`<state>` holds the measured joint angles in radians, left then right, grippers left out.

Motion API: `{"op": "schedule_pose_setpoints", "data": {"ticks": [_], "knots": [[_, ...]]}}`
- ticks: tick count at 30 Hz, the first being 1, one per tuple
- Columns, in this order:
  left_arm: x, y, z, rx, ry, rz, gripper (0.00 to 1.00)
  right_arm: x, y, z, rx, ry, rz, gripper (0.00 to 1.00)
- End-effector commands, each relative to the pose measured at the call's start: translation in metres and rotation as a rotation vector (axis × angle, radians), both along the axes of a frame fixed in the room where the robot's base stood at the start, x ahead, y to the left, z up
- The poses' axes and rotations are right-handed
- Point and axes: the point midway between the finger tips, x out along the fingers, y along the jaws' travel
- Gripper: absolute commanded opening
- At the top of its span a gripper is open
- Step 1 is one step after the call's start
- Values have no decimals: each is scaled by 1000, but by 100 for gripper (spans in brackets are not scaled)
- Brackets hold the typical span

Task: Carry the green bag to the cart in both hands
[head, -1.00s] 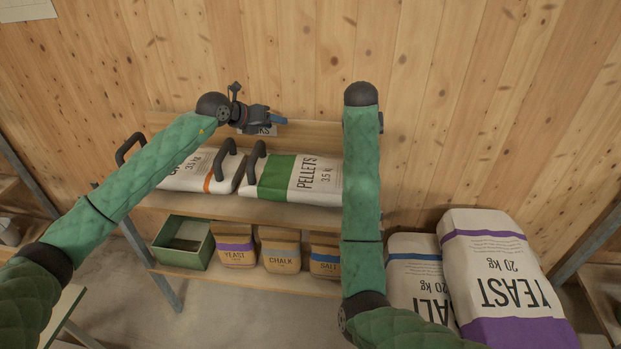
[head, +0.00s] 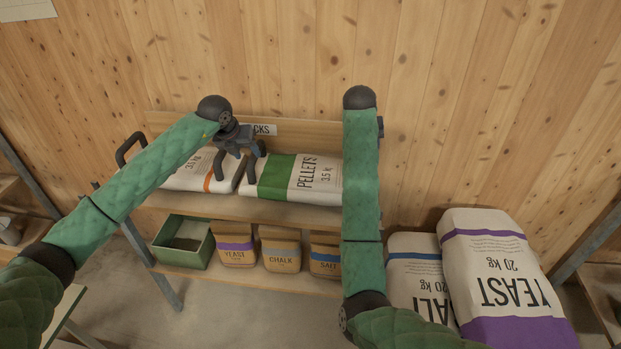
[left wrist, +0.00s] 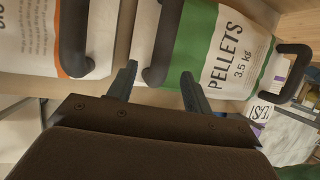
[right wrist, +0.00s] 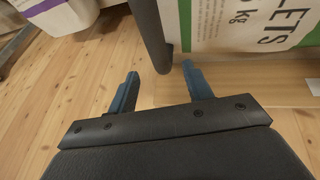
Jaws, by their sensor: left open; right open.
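The green bag (head: 315,178), white with a green band and marked PELLETS 3.5 kg, lies on the upper shelf board. Its left dark handle (left wrist: 163,45) shows in the left wrist view, and its right handle (left wrist: 293,72) at the right there. My left gripper (left wrist: 158,77) is open, with the lower end of the left handle between its fingertips, not gripped. My right gripper (right wrist: 160,72) is open, with the lower end of the dark right handle (right wrist: 150,35) near its fingertips. In the head view my right arm hides that end of the bag. The cart is not recognisable in view.
An orange-striped bag (head: 195,172) with similar handles lies close to the left of the green bag. Below are a green box (head: 183,242) and several small brown bags (head: 280,250). Large yeast (head: 500,275) and salt (head: 415,270) sacks stand at right. A wooden wall (head: 290,60) is behind.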

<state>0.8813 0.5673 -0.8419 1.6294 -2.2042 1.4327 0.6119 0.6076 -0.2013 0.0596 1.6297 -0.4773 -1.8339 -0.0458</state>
Motion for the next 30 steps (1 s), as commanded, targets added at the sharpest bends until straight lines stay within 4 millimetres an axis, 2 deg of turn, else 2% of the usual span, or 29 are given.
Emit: {"op": "schedule_pose_setpoints", "data": {"ticks": [9, 15, 28, 29, 30], "knots": [[14, -11, -39, -1, 1, -1, 50, 14, -11, -40, 1, 3, -1, 50], [21, -16, -57, 0, 1, 0, 50, 21, -16, -58, 0, 2, 0, 50], [24, -18, -64, -1, -1, -1, 50, 24, -17, -64, 0, 0, 0, 50], [24, -18, -64, -1, -1, -1, 47, 24, -17, -64, 0, 0, 0, 47], [24, -18, -64, -1, 0, -1, 39, 24, -17, -64, 0, 0, 0, 39]]}}
